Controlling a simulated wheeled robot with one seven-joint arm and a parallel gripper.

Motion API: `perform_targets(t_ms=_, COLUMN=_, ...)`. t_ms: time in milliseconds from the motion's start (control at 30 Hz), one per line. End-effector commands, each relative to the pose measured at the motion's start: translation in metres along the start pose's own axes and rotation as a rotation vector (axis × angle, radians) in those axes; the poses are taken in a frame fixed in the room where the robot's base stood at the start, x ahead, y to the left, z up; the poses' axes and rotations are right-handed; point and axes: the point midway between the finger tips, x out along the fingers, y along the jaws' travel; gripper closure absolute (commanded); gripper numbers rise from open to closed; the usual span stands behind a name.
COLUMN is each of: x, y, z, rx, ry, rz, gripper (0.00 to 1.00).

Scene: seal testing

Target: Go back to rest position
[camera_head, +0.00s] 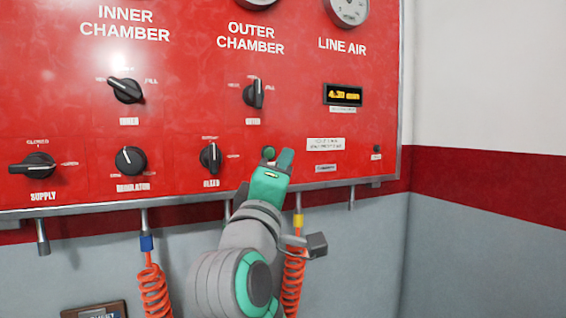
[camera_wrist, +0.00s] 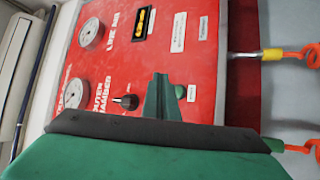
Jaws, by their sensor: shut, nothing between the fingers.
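My gripper (camera_head: 284,158) is green and shut, with nothing between its fingers. In the head view it is in front of the lower edge of the red panel (camera_head: 190,62), right of the bleed knob (camera_head: 211,157). A dark green round button (camera_head: 268,153) shows just left of the fingertips. In the wrist view my shut fingers (camera_wrist: 160,90) point at the panel (camera_wrist: 112,65), with the green button (camera_wrist: 180,92) partly hidden beside them. I cannot tell whether the fingertips touch the panel or button.
Black knobs, including supply (camera_head: 38,166) and regulator (camera_head: 130,160), stick out from the panel. Gauges (camera_head: 348,8) and a lit display (camera_head: 343,95) are above right. Orange coiled hoses (camera_head: 154,285) hang below the panel, one close beside my arm. The grey wall at right (camera_head: 480,250) is clear.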

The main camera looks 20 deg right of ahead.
Motion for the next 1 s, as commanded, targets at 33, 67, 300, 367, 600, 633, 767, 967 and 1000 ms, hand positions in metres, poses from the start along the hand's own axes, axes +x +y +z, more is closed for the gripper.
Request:
perform_targets(t_ms=33, x=0.0, y=0.0, z=0.0, rx=0.0, ry=0.0, rz=0.0, gripper=1.0)
perform_targets(t_ms=67, x=0.0, y=0.0, z=0.0, rx=0.0, ry=0.0, rz=0.0, gripper=1.0)
perform_targets(t_ms=300, x=0.0, y=0.0, z=0.0, rx=0.0, ry=0.0, rz=0.0, gripper=1.0)
perform_targets(t_ms=367, x=0.0, y=0.0, z=0.0, rx=0.0, ry=0.0, rz=0.0, gripper=1.0)
perform_targets(t_ms=600, x=0.0, y=-0.004, z=0.0, rx=0.004, ry=0.002, rz=-0.004, gripper=1.0)
perform_targets(t_ms=633, x=0.0, y=-0.008, z=0.0, rx=0.009, ry=0.004, rz=-0.008, gripper=1.0)
perform_targets(t_ms=767, x=-0.003, y=-0.041, z=0.001, rx=0.047, ry=0.024, rz=-0.044, gripper=1.0)
perform_targets(t_ms=967, x=-0.021, y=-0.124, z=0.001, rx=0.157, ry=0.075, rz=-0.129, gripper=1.0)
perform_targets(t_ms=1000, x=-0.026, y=-0.14, z=0.001, rx=0.181, ry=0.084, rz=-0.146, gripper=1.0)
